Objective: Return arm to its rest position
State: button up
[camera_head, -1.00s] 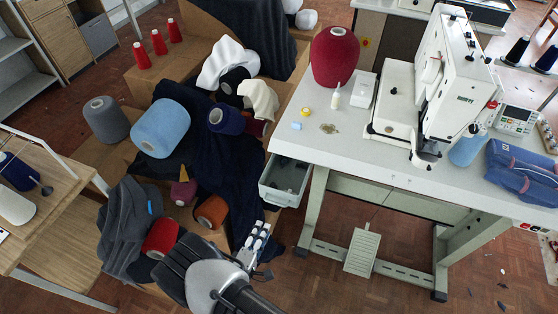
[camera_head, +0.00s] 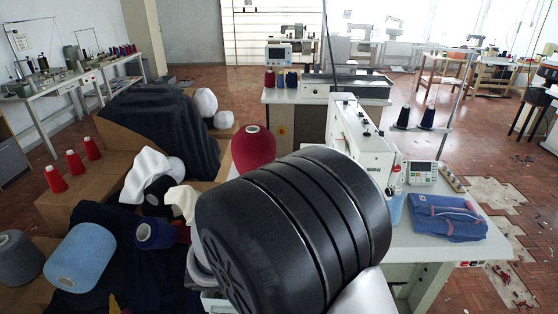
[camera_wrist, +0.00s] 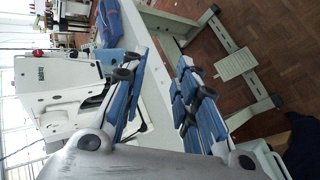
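My gripper (camera_wrist: 163,62) shows in the wrist view with its two blue-padded fingers apart and nothing between them. Past the fingers lie the white sewing machine and its table, turned sideways in the picture. In the head view my large black arm joint fills the middle and blocks much of the sewing table (camera_head: 466,249). My gripper cannot be seen in that view. The white sewing machine (camera_head: 360,135) rises behind my arm.
A red cone (camera_head: 254,148) stands beside my arm. A blue folded bag (camera_head: 447,217) lies on the table's right side. Boxes with cloth and a light blue spool (camera_head: 80,257) are at the left. Open floor (camera_head: 225,90) lies farther back.

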jog(key=s+d+r+m+y, duration=0.2)
jog(key=s+d+r+y, duration=0.2)
jog(key=s, duration=0.5)
jog(key=s+d+r+m+y, duration=0.3)
jog(key=s+d+r+y, duration=0.1)
jog(key=s+r, duration=0.5)
jog(key=shift+s+r+m+t+y, duration=0.3)
jog(key=shift+y, duration=0.6)
